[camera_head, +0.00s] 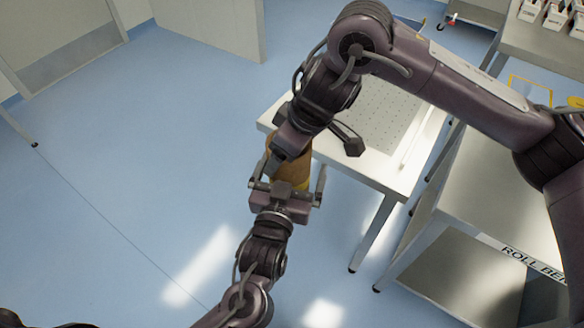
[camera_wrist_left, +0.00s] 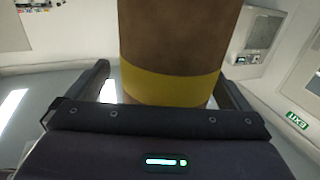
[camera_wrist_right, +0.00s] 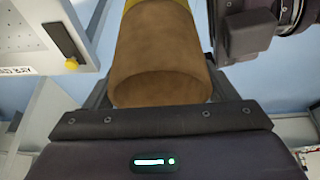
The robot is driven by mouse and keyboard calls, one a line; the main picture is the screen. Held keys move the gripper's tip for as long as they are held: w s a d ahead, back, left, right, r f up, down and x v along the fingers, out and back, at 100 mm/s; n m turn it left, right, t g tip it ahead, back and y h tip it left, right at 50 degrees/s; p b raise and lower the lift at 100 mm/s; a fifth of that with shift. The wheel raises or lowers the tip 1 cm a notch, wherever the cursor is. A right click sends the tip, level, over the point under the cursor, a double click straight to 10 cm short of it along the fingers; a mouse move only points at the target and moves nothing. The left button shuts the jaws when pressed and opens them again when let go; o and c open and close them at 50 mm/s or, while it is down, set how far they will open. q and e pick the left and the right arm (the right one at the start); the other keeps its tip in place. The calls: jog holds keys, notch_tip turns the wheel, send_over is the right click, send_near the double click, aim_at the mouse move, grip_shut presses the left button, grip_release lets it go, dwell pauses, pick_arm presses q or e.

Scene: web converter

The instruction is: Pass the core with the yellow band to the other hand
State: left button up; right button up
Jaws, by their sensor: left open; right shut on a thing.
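The brown core (camera_head: 290,170) with the yellow band stands out between my two grippers in the head view, partly hidden by them. My right gripper (camera_head: 283,148) is shut on it from above. My left gripper (camera_head: 291,172) is open, with its fingers on either side of the core's banded end. In the left wrist view the core (camera_wrist_left: 172,40) fills the middle, its yellow band (camera_wrist_left: 170,85) close to the palm, with gaps to the fingers. In the right wrist view the core's plain end (camera_wrist_right: 160,75) lies between the fingers, the band at the top edge.
A white table (camera_head: 375,165) with a dotted top stands just behind the grippers. A grey shelf bench labelled ROLL BE… (camera_head: 490,190) is on the right. White bins (camera_head: 555,18) stand at the back right. The blue floor on the left is clear.

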pick_arm(q)
jog(key=c, duration=0.8)
jog(key=shift+d+r, duration=0.1)
jog(key=shift+c, duration=1.3)
pick_arm(e)
jog(key=o, duration=1.4)
jog(key=shift+c, duration=0.2)
